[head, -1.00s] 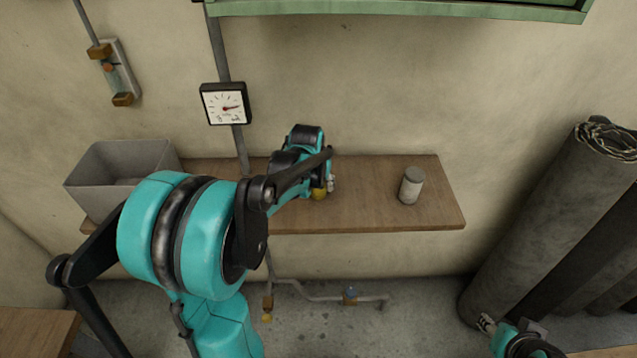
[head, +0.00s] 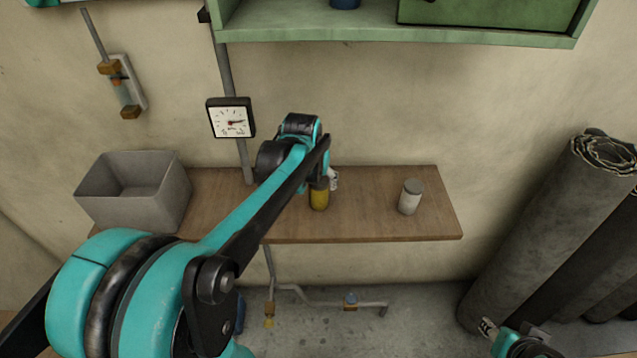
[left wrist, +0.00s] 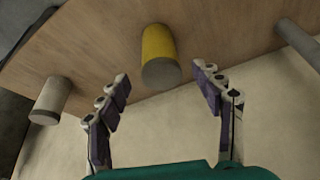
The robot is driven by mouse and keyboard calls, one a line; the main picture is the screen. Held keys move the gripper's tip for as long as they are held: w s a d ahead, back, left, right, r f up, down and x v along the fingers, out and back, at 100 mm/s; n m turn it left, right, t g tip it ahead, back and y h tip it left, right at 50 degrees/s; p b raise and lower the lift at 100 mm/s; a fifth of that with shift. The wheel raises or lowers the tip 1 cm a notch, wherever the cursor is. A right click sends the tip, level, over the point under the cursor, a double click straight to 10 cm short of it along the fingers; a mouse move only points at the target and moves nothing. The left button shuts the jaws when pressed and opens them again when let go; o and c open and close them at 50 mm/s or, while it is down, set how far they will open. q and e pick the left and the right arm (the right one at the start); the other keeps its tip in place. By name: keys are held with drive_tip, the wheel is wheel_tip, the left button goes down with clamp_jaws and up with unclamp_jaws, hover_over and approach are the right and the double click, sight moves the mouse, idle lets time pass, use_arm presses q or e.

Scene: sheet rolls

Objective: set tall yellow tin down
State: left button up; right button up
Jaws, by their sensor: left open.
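The tall yellow tin (head: 319,196) stands upright on the wooden shelf (head: 385,225), its top partly hidden by my left gripper in the head view. In the left wrist view the yellow tin (left wrist: 157,50) shows in the gap between and just beyond the open fingers, touching neither. My left gripper (head: 330,181) is at the tin; its fingers (left wrist: 161,75) are spread and empty. Part of my right arm shows at the bottom right of the head view, with a gripper part (head: 488,328) too cut off to judge.
A white tin with a grey lid (head: 409,198) stands to the right on the shelf; bare wood lies between. A grey bin (head: 150,205) is at the shelf's left end. A green cabinet (head: 380,36) hangs above. Dark rolls (head: 550,240) lean at the right.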

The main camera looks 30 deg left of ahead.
use_arm(q)
drive_tip(key=shift+v, duration=0.95)
drive_tip(key=s+d+f+m+t+h, duration=0.1)
drive_tip(key=s+d+f+m+t, duration=0.1)
drive_tip(key=s+d, duration=1.2)
drive_tip(key=shift+s+d+m+t, duration=0.4)
drive_tip(key=shift+s+m, duration=0.1)
drive_tip(key=shift+s, duration=0.1)
drive_tip(key=shift+f, duration=0.15)
